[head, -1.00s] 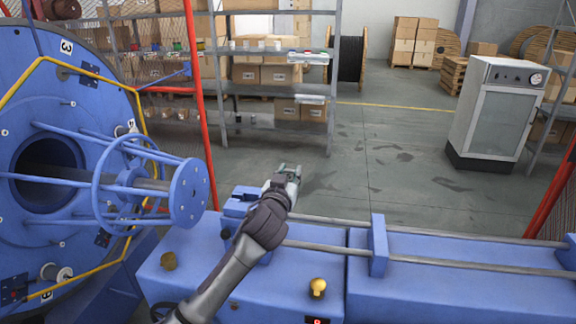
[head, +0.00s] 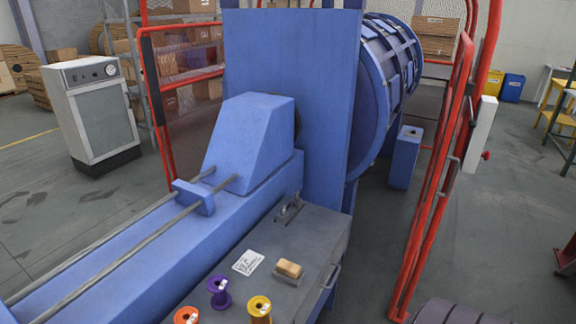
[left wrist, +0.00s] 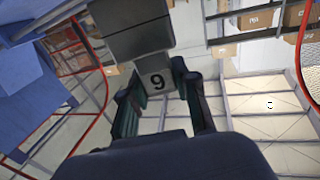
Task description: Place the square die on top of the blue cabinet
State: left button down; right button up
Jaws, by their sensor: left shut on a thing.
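The block sits between the two dark fingertips. Its far side merges with darker grey shapes above it. Neither gripper shows in the head view. In the head view a low grey-blue cabinet (head: 262,226), possibly the blue cabinet, stands against the blue machine.
The blue machine (head: 238,150) with two long rods fills the middle. Red guard frames (head: 440,170) stand at the right, with grey floor beyond. A small blue box (head: 404,160) stands behind. A white-grey cabinet (head: 97,115) is at the left. The cabinet top has bare room near the card.

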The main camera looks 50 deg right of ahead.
aim_at(322, 233)
jog(key=k+l, duration=0.1)
jog(key=l, duration=1.5)
jog(key=k+l, duration=0.1)
jog(key=l, duration=1.5)
jog(key=k+l+z, duration=0.1)
jog(key=l, duration=1.5)
